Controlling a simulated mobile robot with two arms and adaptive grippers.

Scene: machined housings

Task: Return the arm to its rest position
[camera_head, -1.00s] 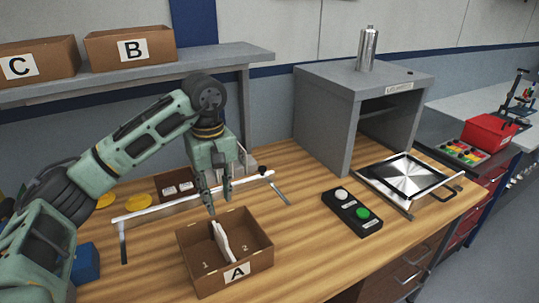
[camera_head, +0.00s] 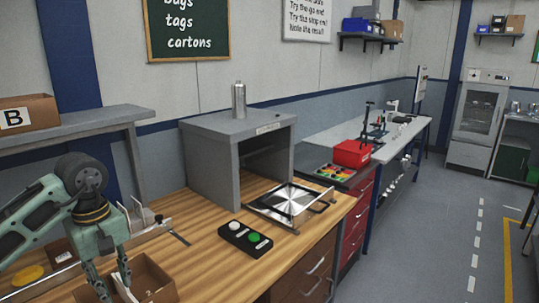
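My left arm comes in from the left, and its gripper (camera_head: 108,284) points down at the bottom left of the head view. Its two fingers are apart, with nothing visible held between them. The fingertips are at the left side of an open brown box (camera_head: 158,284), which is cut off by the bottom edge. A white flat part (camera_head: 123,289) shows in the box beside the fingers. I cannot tell whether they touch. My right arm and gripper are not in view.
A grey open-fronted housing (camera_head: 215,165) with a metal cylinder (camera_head: 239,101) on top stands behind. A black button box (camera_head: 245,237) and a framed metal plate (camera_head: 290,202) lie on the wooden bench (camera_head: 205,262). Shelf box B (camera_head: 25,114) is upper left. Open floor lies right.

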